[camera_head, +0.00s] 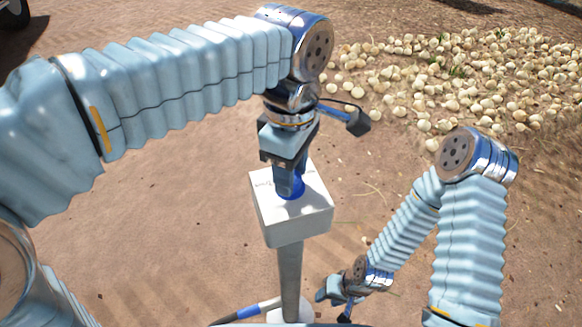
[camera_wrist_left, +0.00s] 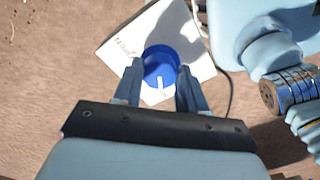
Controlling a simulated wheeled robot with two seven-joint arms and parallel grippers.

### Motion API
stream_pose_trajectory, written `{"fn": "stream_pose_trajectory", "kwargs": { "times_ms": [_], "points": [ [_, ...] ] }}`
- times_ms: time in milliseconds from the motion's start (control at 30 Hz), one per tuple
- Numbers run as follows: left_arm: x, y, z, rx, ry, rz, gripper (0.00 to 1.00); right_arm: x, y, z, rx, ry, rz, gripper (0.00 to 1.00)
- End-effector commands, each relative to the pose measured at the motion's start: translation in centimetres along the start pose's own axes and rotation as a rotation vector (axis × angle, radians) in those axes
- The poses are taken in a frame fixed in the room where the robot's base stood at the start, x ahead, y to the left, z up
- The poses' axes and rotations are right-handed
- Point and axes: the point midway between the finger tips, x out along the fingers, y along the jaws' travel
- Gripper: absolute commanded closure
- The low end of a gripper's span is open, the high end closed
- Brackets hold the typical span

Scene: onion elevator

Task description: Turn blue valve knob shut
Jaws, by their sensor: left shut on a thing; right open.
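The blue valve knob (camera_head: 293,187) sits on top of a white box on a grey post. In the left wrist view the round blue knob (camera_wrist_left: 160,66) shows a white mark on its near side. My left gripper (camera_head: 289,190) points down at the box, its two fingers (camera_wrist_left: 158,84) on either side of the knob and shut on it. The fingers and wrist hide much of the knob in the head view. My right gripper (camera_head: 339,299) is open and empty, low beside the post on the right.
The white box (camera_head: 308,225) has small print on its top and stands on the grey post (camera_head: 289,275). A pipe with a blue band (camera_head: 247,312) lies at the post's foot. Many pale onions (camera_head: 470,80) cover the ground at the upper right. Bare soil surrounds the post.

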Motion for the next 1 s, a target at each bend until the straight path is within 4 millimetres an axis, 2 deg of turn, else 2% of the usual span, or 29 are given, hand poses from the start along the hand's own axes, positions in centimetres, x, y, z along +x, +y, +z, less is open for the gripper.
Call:
{"fn": "stream_pose_trajectory", "kwargs": {
  "times_ms": [33,67,200,567,667,1000],
  "points": [
    [0.0,0.0,0.0,-0.002,-0.001,0.001,0.89,0.0,0.0,0.0,0.0,0.0,0.0,0.57],
    [0.0,0.0,0.0,-0.002,-0.001,0.001,0.54,0.0,0.0,0.0,0.0,0.0,0.0,0.57],
    [0.0,0.0,0.0,-0.001,-0.001,0.001,0.33,0.0,0.0,0.0,0.0,0.0,0.0,0.57],
    [-0.5,0.0,0.0,0.0,-0.001,0.0,0.33,0.0,0.0,0.0,0.0,0.0,0.0,0.57],
    [-2.0,0.1,0.0,-0.001,-0.002,0.003,0.33,0.1,0.1,0.0,0.0,0.0,0.0,0.57],
    [-10.2,0.2,0.0,-0.002,-0.001,0.004,0.33,0.1,0.0,0.0,0.0,0.0,0.0,0.57]
  ]
}}
